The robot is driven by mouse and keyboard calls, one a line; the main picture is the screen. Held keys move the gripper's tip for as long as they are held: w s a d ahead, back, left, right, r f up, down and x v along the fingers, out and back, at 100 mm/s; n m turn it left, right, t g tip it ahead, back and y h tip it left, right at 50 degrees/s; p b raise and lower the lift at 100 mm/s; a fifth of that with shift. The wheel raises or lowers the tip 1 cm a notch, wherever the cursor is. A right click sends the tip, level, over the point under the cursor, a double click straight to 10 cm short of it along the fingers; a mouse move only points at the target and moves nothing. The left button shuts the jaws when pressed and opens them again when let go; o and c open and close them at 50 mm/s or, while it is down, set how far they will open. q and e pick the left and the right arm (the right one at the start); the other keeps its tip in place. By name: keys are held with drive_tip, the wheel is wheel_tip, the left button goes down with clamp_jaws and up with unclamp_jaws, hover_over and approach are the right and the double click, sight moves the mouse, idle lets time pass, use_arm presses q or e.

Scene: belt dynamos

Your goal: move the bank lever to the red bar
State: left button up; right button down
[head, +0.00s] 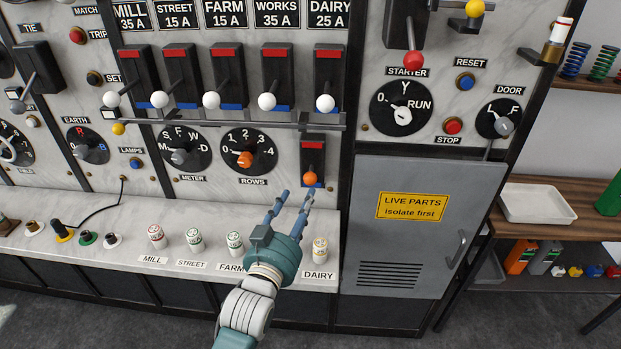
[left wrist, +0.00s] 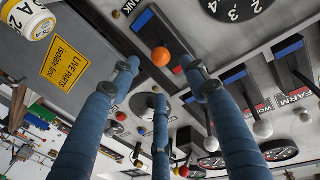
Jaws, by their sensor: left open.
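The bank lever (head: 310,178), with an orange ball knob, stands on a black plate at the lower right of the switchboard. Its knob is at the low end of the plate, and the red bar (head: 313,144) shows at the top end. My left gripper (head: 297,196) is open just below and in front of the knob, its fingers pointing up at it. In the left wrist view the orange knob (left wrist: 160,57) shows just beyond the spread fingertips (left wrist: 160,72), apart from them. A blue bar (left wrist: 143,18) shows at the plate's other end. My right gripper is not in view.
Several white-knobbed levers (head: 211,101) stand in a row above, over a metal rail (head: 220,124). The rows dial (head: 249,151) is left of the bank lever. Fuses stand on the marble ledge (head: 130,215), with the DAIRY one (head: 320,249) near my wrist. A grey cabinet (head: 425,220) is right.

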sight(308, 184)
use_arm(q)
drive_tip(key=w, duration=0.3)
drive_tip(key=w+d+p, duration=0.1)
drive_tip(key=w, duration=0.1)
drive_tip(key=w+p, duration=0.1)
drive_tip(key=w, duration=0.2)
drive_tip(key=shift+w+d, duration=0.35)
drive_tip(key=shift+w, duration=0.45)
drive_tip(key=c, duration=1.1)
drive_tip(key=shift+f, duration=0.1)
clamp_jaws()
